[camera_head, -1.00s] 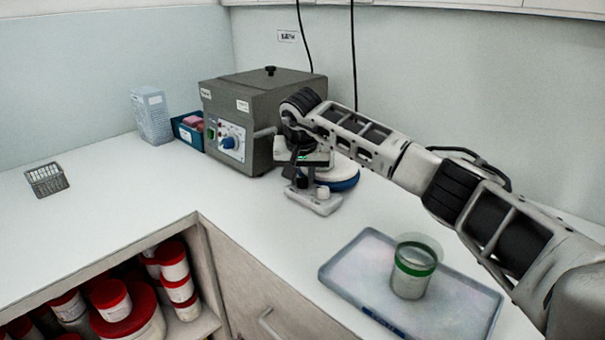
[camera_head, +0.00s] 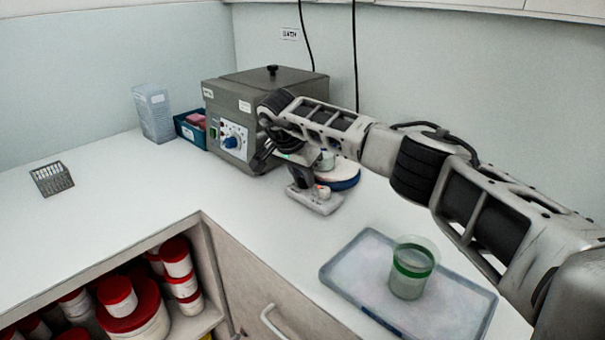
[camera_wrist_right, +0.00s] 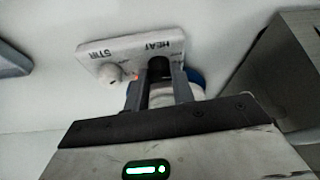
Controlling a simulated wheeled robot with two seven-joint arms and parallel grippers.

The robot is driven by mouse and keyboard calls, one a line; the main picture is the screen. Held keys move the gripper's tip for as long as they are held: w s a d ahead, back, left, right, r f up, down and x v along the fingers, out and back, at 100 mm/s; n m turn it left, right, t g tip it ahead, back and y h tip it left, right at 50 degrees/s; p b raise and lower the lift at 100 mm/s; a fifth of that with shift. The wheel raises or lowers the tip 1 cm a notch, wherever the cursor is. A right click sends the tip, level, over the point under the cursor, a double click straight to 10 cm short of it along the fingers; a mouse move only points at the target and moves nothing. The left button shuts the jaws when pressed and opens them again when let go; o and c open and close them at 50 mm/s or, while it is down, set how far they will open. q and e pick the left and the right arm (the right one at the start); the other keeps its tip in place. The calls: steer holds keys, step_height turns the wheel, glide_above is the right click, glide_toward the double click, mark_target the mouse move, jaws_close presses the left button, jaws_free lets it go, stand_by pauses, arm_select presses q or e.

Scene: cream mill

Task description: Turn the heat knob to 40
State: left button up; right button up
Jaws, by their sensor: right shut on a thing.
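The hotplate stirrer (camera_head: 316,203) stands on the counter, its pale control panel facing the front and its round blue-edged plate (camera_head: 346,178) behind. In the right wrist view the panel (camera_wrist_right: 100,52) reads HEAT and STIR, upside down. My right gripper (camera_head: 301,177) reaches down to the panel. In the right wrist view its two fingers (camera_wrist_right: 160,76) are shut on the black heat knob (camera_wrist_right: 158,64), which they partly hide. The white stir knob (camera_wrist_right: 112,73) sits beside them, untouched. I cannot read any heat value. My left gripper is out of view.
A grey box-shaped device (camera_head: 250,95) with a blue knob stands just left of my right wrist. A tray (camera_head: 345,270) with a green-banded beaker (camera_head: 408,268) lies at front right. The left counter is mostly clear.

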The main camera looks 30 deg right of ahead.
steer(key=shift+r, duration=0.1)
stand_by(0.4)
steer(key=o, duration=1)
steer(key=b+v, duration=0.1)
steer(key=v, duration=1.5)
steer(key=shift+a, duration=0.1)
